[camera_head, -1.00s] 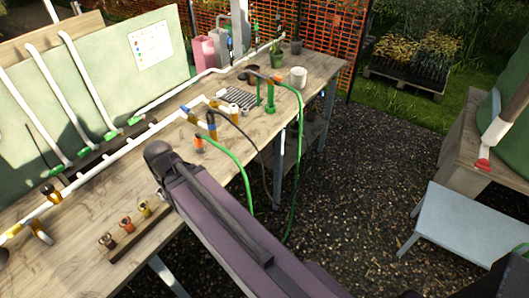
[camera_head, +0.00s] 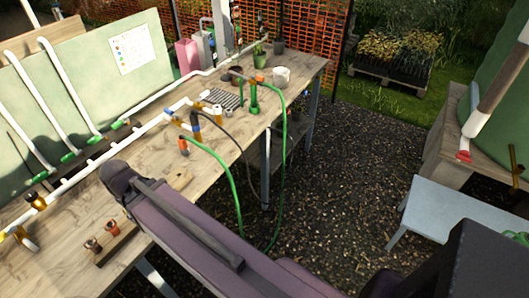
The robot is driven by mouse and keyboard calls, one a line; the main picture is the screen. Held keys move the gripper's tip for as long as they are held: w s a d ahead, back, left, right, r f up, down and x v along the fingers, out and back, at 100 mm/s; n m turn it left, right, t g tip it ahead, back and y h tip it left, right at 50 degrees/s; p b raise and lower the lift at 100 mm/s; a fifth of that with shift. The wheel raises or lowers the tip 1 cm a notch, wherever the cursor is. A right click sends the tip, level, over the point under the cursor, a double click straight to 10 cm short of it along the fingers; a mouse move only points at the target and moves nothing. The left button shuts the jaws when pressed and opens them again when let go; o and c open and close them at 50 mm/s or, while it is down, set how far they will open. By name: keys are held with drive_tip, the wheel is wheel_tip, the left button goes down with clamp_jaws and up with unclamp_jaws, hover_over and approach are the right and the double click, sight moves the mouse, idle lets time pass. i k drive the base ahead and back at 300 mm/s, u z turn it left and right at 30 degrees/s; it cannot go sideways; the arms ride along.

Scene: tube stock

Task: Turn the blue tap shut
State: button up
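A white pipe (camera_head: 128,143) runs along the wooden workbench with several coloured fittings. A small blue piece (camera_head: 169,112) sits on a pipe branch, and an upright blue fitting (camera_head: 195,122) stands just right of it, near a black hose. Both are too small to tell which is the blue tap or how its handle is turned. Fittings with orange (camera_head: 183,146) and green (camera_head: 253,96) parts are nearby, each with a green hose. My purple arm crosses the lower middle, its dark joint in front of the bench. My gripper's fingers do not show.
The workbench (camera_head: 75,205) carries a small wooden rack (camera_head: 118,243) with fittings, a white mug (camera_head: 281,76) and potted plants. Green hoses (camera_head: 236,195) hang over its front edge. A light blue-grey stool (camera_head: 455,213) stands right. Dark gravel (camera_head: 350,165) between is open.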

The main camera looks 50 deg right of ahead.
sight(168, 111)
drive_tip(key=u, duration=0.1)
drive_tip(key=k, duration=0.9)
drive_tip(key=z, duration=1.55)
drive_tip(key=i, duration=1.05)
drive_tip(key=u, duration=0.1)
